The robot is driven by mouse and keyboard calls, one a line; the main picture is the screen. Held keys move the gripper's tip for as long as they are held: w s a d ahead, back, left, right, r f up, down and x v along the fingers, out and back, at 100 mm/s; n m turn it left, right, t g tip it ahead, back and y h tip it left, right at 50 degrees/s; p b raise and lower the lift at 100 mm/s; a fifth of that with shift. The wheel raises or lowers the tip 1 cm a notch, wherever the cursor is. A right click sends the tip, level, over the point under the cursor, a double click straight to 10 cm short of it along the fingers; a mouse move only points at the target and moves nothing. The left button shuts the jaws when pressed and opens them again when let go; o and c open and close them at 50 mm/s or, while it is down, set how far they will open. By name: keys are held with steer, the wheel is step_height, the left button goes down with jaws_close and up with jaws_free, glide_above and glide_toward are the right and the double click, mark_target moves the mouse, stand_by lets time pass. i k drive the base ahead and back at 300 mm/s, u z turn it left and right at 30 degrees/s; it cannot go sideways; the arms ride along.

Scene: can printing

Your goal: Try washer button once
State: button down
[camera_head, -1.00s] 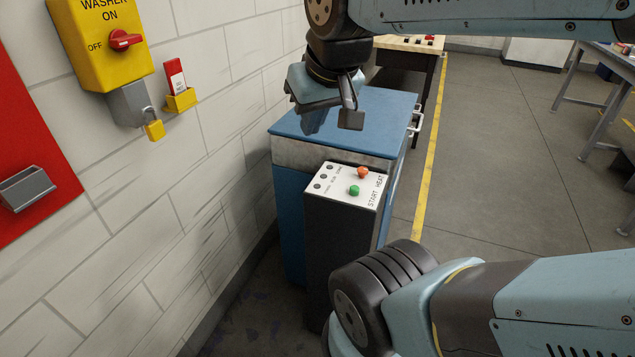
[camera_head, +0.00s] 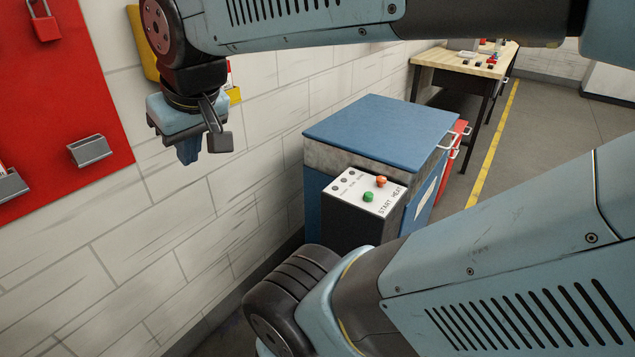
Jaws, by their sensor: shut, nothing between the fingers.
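My gripper (camera_head: 203,148) is shut and empty. It points down in front of the white block wall, at the left of the view. Behind my arm, a strip of the yellow box (camera_head: 140,42) shows on the wall; its lettering and red knob are hidden now. In the earlier frame this box reads WASHER ON and OFF. A dark control post (camera_head: 340,225) stands right of and lower in the picture than my gripper. Its white sloped panel holds a green button (camera_head: 368,197) and an orange button (camera_head: 382,181), marked START HEAT. My gripper is apart from both.
A blue cabinet (camera_head: 380,128) stands behind the post. A red board (camera_head: 60,110) with a red padlock (camera_head: 44,27) and grey holders (camera_head: 90,150) is at the left. A wooden bench (camera_head: 440,60) is farther back. Open floor (camera_head: 550,130) lies right of the yellow line.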

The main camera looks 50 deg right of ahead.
mark_target(368, 196)
steer(key=u, duration=0.5)
steer(key=k, duration=2.25)
steer(key=z, duration=1)
steer(key=i, duration=1)
steer(key=u, duration=0.05)
